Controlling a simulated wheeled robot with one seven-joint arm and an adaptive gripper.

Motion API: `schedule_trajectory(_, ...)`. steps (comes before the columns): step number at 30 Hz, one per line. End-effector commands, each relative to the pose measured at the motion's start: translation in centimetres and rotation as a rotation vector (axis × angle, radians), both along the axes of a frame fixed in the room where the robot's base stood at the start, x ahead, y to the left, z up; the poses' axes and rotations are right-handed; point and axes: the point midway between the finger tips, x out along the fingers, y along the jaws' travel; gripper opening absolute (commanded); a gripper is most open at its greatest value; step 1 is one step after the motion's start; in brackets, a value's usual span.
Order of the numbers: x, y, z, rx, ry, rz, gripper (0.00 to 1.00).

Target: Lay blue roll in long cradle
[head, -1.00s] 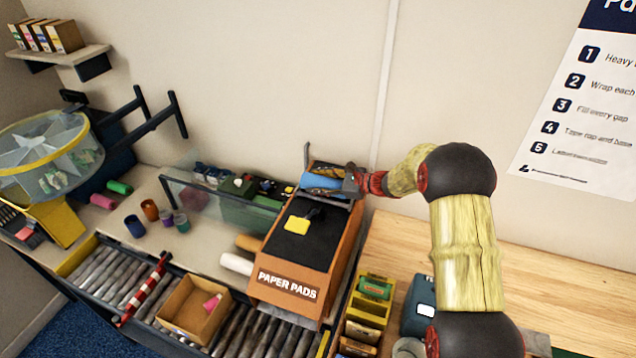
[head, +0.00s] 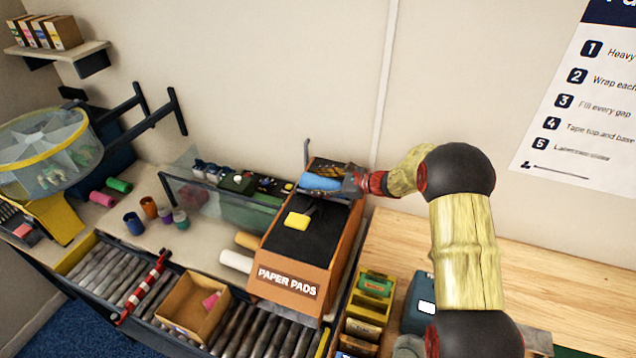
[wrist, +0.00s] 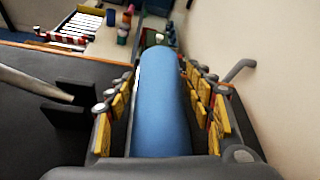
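The blue roll (head: 320,183) lies lengthwise across the far end of the orange box marked PAPER PADS (head: 286,283), in front of my gripper. My gripper (head: 346,180) reaches in from the right. In the wrist view the blue roll (wrist: 162,105) runs straight away from the palm between the two rows of yellow finger pads, and my gripper (wrist: 162,85) looks open, with narrow dark gaps on both sides. What supports the roll is hidden. I cannot make out the long cradle for certain.
A thin grey upright post (head: 307,153) stands beside the roll, near the wall. A yellow-ended tool (head: 297,220) lies on the box's black top. A clear panel and small items (head: 237,183) stand left. A wooden bench (head: 405,245) is on the right.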

Motion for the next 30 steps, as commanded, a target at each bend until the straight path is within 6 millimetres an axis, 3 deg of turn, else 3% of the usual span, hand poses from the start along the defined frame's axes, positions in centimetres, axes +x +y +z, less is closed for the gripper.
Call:
schedule_trajectory(3, 0.0, 0.0, 0.0, 0.000, 0.000, 0.000, 0.61)
schedule_trajectory(13, 0.0, 0.0, 0.1, 0.000, 0.000, 0.000, 0.62)
schedule_trajectory(19, 0.0, 0.0, 1.5, 0.000, 0.000, 0.000, 0.62)
schedule_trajectory(30, -3.5, -6.6, 4.1, -0.001, -0.002, -0.003, 0.62)
